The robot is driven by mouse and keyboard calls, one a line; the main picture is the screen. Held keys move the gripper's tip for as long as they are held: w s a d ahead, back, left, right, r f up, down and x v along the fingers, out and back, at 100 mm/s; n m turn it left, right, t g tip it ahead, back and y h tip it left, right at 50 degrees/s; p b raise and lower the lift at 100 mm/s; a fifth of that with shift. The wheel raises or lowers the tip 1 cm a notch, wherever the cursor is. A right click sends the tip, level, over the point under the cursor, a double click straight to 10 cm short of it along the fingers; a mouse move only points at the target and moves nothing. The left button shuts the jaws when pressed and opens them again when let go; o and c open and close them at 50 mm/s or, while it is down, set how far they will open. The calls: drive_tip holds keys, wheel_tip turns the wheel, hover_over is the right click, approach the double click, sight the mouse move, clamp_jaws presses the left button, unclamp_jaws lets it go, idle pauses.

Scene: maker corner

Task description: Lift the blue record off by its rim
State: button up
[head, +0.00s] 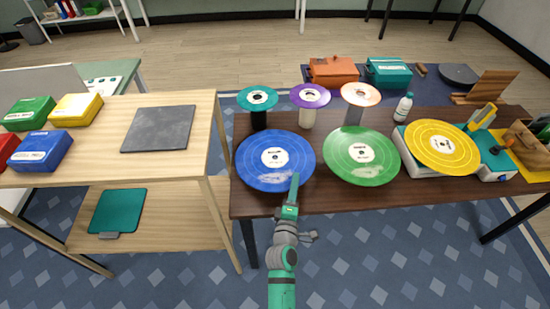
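The blue record (274,158) lies at the left front of the dark brown table (330,196), with a white label and a pale smudge on its near side. Its near edge lies close to the table's front edge. My gripper (294,182) is at the record's near right rim, reaching up from below in the picture. It overlaps the rim in this view. I cannot tell whether its fingers touch the record or are parted, as they show as one narrow shape.
A green record (361,157) lies close on the right. A yellow record (442,147) sits on a turntable further right. A light wooden table (180,180) stands left.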

drive_tip(key=shift+a+f+x, duration=0.1)
drive_tip(key=shift+x, duration=1.25)
drive_tip(key=shift+a+f+x, duration=0.15)
drive_tip(key=shift+x, duration=1.2)
drive_tip(key=shift+c, duration=0.6)
clamp_jaws()
